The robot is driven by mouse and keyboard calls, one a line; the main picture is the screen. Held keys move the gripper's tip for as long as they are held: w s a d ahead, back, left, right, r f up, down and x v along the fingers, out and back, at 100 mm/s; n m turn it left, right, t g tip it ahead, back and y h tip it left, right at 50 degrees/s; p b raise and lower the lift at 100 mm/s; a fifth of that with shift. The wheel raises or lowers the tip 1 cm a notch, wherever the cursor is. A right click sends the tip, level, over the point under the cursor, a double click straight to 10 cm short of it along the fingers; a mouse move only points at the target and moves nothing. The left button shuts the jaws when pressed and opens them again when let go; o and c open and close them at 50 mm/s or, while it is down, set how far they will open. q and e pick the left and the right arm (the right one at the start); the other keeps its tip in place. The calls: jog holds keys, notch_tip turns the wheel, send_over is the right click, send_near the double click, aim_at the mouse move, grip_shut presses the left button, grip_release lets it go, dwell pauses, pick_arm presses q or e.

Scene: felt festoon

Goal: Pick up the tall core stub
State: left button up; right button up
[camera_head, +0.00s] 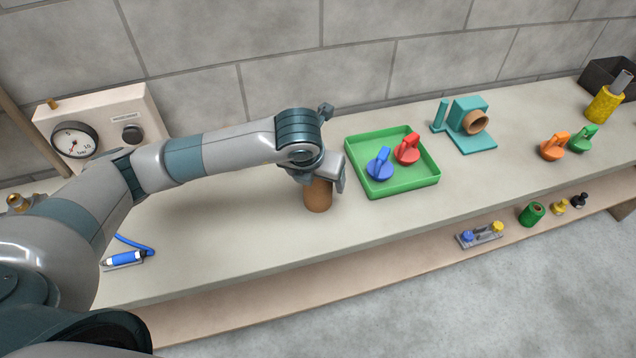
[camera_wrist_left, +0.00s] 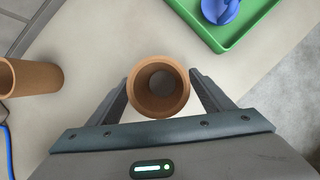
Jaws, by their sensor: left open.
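A brown cardboard-like core stub (camera_head: 318,196) stands upright on the bench below my left gripper (camera_head: 325,178). In the left wrist view this hollow stub (camera_wrist_left: 159,107) is between the two fingers of my left gripper (camera_wrist_left: 160,90). The fingers are open, one on each side, with small gaps visible. A second brown stub (camera_wrist_left: 32,78) stands apart at the left of the wrist view; I do not make it out in the head view, where my arm covers part of the bench. I cannot tell which stub is taller. My right gripper is not in view.
A green tray (camera_head: 405,184) with a blue and a red knobbed piece is just right of the gripper. A teal stand (camera_head: 470,125) is farther right.

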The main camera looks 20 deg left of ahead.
pick_arm(q)
jog(key=c, duration=1.2)
jog(key=shift+r, duration=0.15)
